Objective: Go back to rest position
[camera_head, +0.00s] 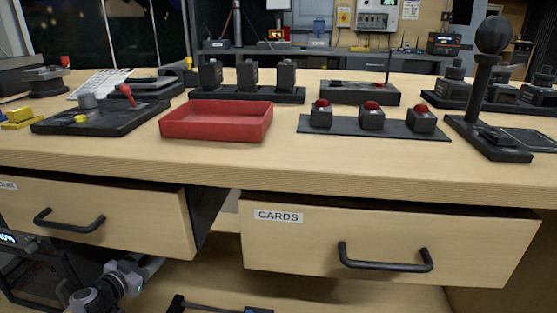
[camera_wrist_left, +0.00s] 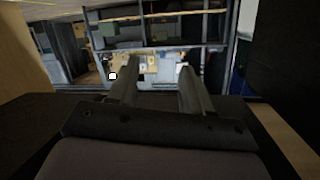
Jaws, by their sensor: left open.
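My left gripper (camera_wrist_left: 158,80) shows in the left wrist view with its two fingers apart and nothing between them. In the head view my left arm comes in at the bottom left, below the left drawer (camera_head: 120,213). Its fingers cannot be made out there. Dark panels and wooden edges lie close around the gripper in the wrist view. My right gripper cannot be identified in either view.
The left drawer and the CARDS drawer (camera_head: 310,243) both stick out below the worktop (camera_head: 350,165). A dark object at the bottom edge is unclear.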

